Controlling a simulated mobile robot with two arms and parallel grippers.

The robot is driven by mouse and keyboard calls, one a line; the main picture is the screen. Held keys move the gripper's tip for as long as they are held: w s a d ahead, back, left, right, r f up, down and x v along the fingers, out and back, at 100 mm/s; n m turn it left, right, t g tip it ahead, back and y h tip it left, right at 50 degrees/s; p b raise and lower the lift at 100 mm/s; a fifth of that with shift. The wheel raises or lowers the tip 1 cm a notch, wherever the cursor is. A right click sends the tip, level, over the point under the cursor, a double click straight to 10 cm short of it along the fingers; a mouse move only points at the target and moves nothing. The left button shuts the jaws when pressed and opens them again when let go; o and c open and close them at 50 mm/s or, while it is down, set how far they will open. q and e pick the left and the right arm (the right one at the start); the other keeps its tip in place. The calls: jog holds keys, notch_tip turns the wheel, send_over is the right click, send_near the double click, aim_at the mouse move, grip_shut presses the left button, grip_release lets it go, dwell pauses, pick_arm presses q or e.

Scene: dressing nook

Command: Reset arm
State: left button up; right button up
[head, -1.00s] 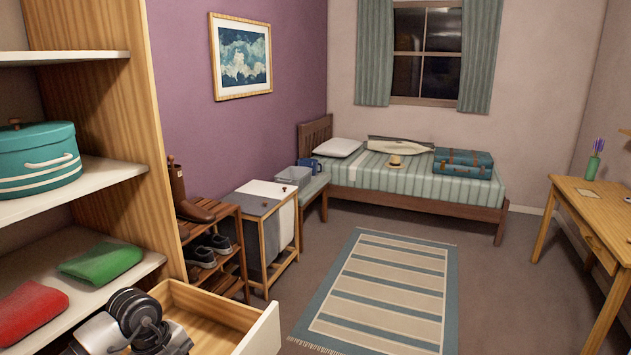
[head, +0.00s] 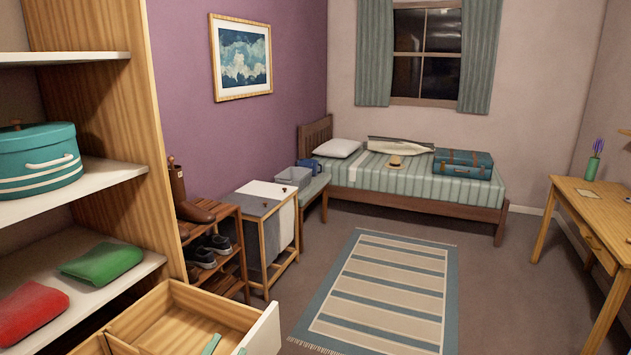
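Two teal fingertips of my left gripper (head: 226,350) show at the bottom edge of the head view, in front of the open drawer's right part. They are apart with nothing visible between them, so the gripper looks open. The rest of it is below the frame. My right gripper is not in view. The wooden drawer (head: 190,312) is pulled out under the shelves, with dividers at its left and a white front panel (head: 262,332).
A red folded cloth (head: 30,312) and a green one (head: 102,264) lie on the lower shelf; a teal round box (head: 38,165) stands above. A shoe rack (head: 226,270) and hamper (head: 266,222) stand beyond the drawer. The striped rug (head: 385,290) is clear.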

pick_arm(q)
jog(key=s+a+f+n+g+y, duration=0.7)
jog(key=s+f+n+g+y, duration=0.15)
jog(key=f, duration=0.45)
jog(key=s+f+m+g+h, duration=0.1)
jog(key=s+f+g, duration=0.3)
jog(key=s, duration=0.4)
jog(key=s+f+g, duration=0.3)
jog(key=s+g, duration=0.1)
jog(key=s, duration=0.3)
notch_tip(320, 180, down, 25)
jog(key=g, duration=0.2)
jog(key=s+a+f, duration=0.2)
jog(key=s+f, duration=1.4)
jog(key=s, duration=0.1)
jog(key=shift+f+g, duration=0.3)
jog(key=shift+g, duration=0.05)
jog(key=shift+a+m, duration=0.1)
jog(key=shift+m, duration=0.15)
